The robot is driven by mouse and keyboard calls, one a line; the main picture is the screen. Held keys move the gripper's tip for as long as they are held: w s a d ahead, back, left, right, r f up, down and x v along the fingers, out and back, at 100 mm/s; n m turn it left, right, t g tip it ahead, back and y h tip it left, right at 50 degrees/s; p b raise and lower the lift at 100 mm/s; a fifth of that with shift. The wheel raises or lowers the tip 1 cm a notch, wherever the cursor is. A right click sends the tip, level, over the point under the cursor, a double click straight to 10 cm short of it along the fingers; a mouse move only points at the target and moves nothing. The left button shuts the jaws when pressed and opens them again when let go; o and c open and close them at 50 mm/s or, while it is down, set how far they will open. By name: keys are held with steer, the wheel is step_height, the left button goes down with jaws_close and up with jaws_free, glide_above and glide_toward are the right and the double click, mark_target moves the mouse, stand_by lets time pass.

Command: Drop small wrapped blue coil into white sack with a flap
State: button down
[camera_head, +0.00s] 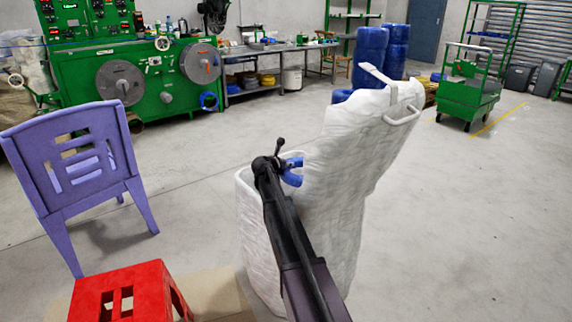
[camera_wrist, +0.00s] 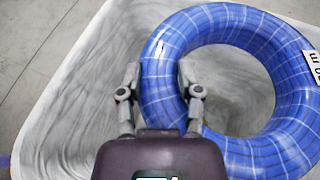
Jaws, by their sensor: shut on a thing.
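The white sack (camera_head: 345,170) stands upright on the floor in the head view, with its tall flap raised at the back and right. In the wrist view the sack's inside wall (camera_wrist: 75,100) shows around and below my gripper. The small wrapped blue coil (camera_head: 292,172) is at the sack's mouth, partly hidden by my arm. In the wrist view the coil (camera_wrist: 285,105) fills the right side, a ring with pale wrapping lines and a white label. My gripper (camera_wrist: 160,82) is shut on the coil's left side, one finger on each side of the tube, above the sack's opening.
A purple chair (camera_head: 75,165) and a red stool (camera_head: 125,290) stand to the left of the sack. A green machine (camera_head: 140,80), a workbench (camera_head: 270,50), blue drums (camera_head: 370,50) and a green cart (camera_head: 468,90) are farther back. The floor between is open.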

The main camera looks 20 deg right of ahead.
steer(key=shift+f+b, duration=1.3)
steer(key=shift+f, duration=0.25)
steer(key=shift+c, duration=0.9)
jaws_free()
steer(key=shift+r, duration=0.25)
